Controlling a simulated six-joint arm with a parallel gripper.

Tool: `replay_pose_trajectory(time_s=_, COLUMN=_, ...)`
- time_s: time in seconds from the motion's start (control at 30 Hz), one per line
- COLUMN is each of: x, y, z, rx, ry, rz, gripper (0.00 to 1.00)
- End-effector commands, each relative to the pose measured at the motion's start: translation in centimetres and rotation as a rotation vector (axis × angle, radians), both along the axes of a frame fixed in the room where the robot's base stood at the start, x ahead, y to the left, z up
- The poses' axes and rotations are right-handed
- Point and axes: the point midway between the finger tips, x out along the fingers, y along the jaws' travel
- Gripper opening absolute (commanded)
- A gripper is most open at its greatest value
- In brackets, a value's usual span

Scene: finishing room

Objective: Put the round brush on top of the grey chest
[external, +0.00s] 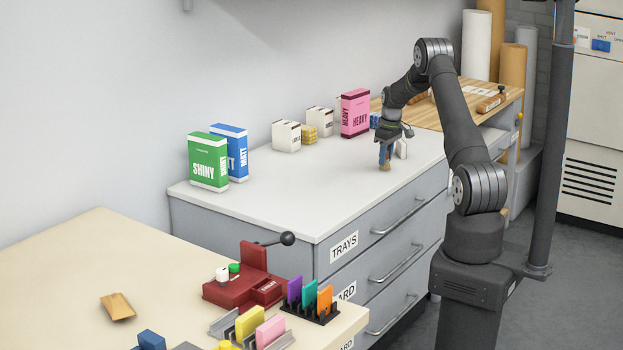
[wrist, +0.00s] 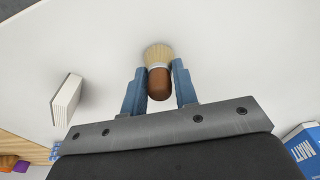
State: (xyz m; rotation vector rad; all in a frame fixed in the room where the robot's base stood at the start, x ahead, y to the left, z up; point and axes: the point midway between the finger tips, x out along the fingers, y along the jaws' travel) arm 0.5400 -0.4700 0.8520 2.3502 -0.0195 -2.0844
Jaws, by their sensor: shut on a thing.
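The round brush (wrist: 159,84) has a brown handle and pale bristles. My gripper (wrist: 158,74) is shut on it, with a blue finger on each side of the handle. In the external view my gripper (external: 385,154) points down over the white top of the grey chest (external: 290,205). The bristle end of the brush (external: 385,167) shows just below the fingers, at or very near the top. I cannot tell whether the bristles touch it. The fingers hide most of the brush there.
A pink box (external: 355,113), a green box (external: 208,161) and a blue box (external: 235,150) stand along the back. The chest top's front left is clear. A cream table (external: 60,270) stands at the lower left.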

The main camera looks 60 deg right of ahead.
Motion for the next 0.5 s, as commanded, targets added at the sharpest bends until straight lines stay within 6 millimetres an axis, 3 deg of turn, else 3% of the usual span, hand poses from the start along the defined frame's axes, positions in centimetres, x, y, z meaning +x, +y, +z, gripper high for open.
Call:
replay_pose_trajectory(time_s=0.37, x=-0.01, y=0.00, z=-0.52, rx=0.000, ry=0.000, rz=0.000, gripper=0.04)
replay_pose_trajectory(time_s=0.4, x=0.00, y=-0.01, z=-0.49, rx=0.000, ry=-0.001, rz=0.000, gripper=0.33)
replay_pose_trajectory(time_s=0.5, x=0.00, y=-0.01, z=-0.48, rx=0.000, ry=-0.001, rz=0.000, gripper=0.49)
